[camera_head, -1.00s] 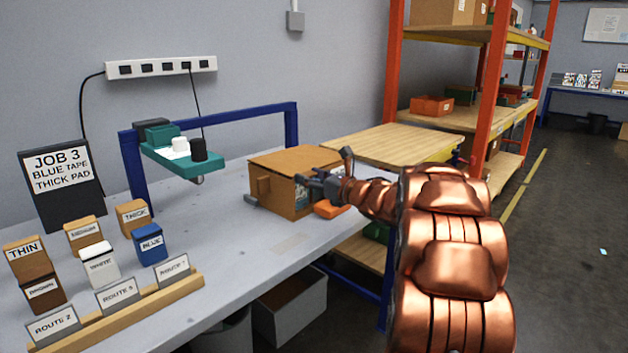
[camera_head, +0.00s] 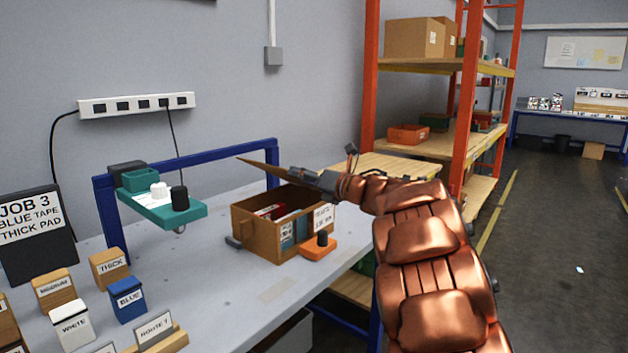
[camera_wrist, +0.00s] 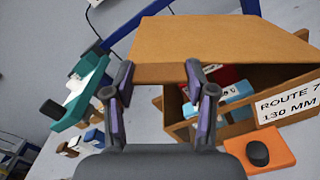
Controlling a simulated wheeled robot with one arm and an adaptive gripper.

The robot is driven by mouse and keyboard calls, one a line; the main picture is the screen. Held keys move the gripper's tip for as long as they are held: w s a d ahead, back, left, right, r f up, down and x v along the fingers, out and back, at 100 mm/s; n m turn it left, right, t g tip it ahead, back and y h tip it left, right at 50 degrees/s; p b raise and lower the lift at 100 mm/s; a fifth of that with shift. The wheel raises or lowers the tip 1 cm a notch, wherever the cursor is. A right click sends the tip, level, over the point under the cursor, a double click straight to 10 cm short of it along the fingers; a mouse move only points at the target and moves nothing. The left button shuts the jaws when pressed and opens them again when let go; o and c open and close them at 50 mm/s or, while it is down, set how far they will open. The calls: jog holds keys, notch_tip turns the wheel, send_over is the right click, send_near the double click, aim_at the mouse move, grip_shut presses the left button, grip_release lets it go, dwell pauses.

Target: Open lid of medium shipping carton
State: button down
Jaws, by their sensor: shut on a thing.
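The brown medium shipping carton (camera_head: 255,235) stands on the bench, its lid (camera_head: 258,166) raised and tilted above the open top. My gripper (camera_head: 290,175) is at the lid's edge, above the carton. In the wrist view the fingers (camera_wrist: 158,73) are shut on the lid's front lip, and the lid's broad face (camera_wrist: 220,40) extends beyond them. The carton also shows there (camera_wrist: 240,108), below and right of the fingers. Red and blue items (camera_head: 270,212) are visible inside it. A white label (camera_wrist: 290,100) reads "ROUTE 7 130 MM".
An orange block with a black knob (camera_head: 318,246) sits by the carton's front right. A teal tray arm (camera_head: 165,210) on a blue frame is to the left. Small labelled boxes (camera_head: 128,298) stand nearer. The bench middle is clear.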

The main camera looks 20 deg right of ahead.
jog(key=w+d+r+m+p, duration=0.4)
jog(key=d+p, duration=0.5)
jog(key=p, duration=0.5)
jog(key=w+d+r+m+p, duration=0.4)
jog(key=d+r+m+p, duration=0.2)
jog(key=p, duration=0.8)
jog(key=shift+w+d+r+m, duration=0.25)
jog(key=shift+w+d+m, duration=0.1)
jog(key=shift+d+m, duration=0.9)
jog(key=shift+d, duration=0.1)
jog(key=shift+c, duration=1.8)
grip_release()
jog(key=shift+s+d, duration=0.1)
jog(key=shift+d, duration=0.05)
jog(key=v, duration=1.1)
jog(key=shift+s+d, duration=0.2)
jog(key=shift+s, duration=0.15)
